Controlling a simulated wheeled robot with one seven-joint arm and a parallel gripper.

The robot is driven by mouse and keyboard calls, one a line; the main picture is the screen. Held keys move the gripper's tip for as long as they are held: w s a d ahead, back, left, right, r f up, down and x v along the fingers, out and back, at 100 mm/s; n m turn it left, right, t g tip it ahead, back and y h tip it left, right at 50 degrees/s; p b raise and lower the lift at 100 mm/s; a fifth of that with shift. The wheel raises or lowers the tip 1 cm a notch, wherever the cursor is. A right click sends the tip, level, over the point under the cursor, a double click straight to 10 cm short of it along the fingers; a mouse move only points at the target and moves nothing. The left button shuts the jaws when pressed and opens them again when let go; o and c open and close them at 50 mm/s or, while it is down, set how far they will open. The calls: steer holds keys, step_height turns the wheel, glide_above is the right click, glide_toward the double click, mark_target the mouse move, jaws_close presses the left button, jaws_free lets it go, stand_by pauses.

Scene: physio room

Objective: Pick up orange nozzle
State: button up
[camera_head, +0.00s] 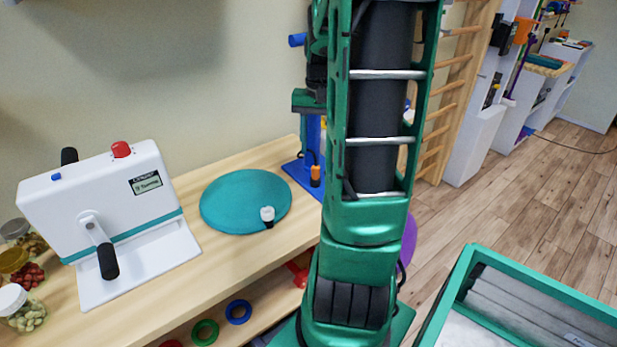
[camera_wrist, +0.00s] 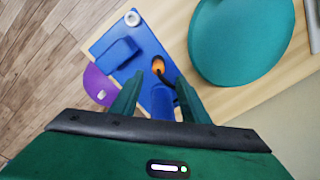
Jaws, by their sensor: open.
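The orange nozzle (camera_head: 315,176) is small, with a dark upper part, and stands at the blue stand (camera_head: 295,172) near the back of the wooden table. In the wrist view the orange nozzle (camera_wrist: 158,65) shows just beyond the fingertips, with a dark hose curving beside it. My gripper (camera_wrist: 159,80) is open, its two green fingers on either side of the blue post (camera_wrist: 162,103). The nozzle is not between the fingers in any way I can confirm. In the head view my arm hides part of the stand.
A teal disc (camera_head: 245,203) with a small white-capped item (camera_head: 267,215) lies left of the stand. A white crank machine (camera_head: 110,220) and several jars stand further left. A green-rimmed bin (camera_head: 455,282) is at right. A purple object (camera_wrist: 98,84) lies beside the blue base.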

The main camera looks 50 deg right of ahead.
mark_target(316, 175)
step_height(316, 175, down, 2)
steer(key=shift+s+d, duration=0.1)
steer(key=f, duration=0.4)
steer(key=shift+w+f, duration=0.2)
steer(key=shift+f, duration=0.2)
jaws_close()
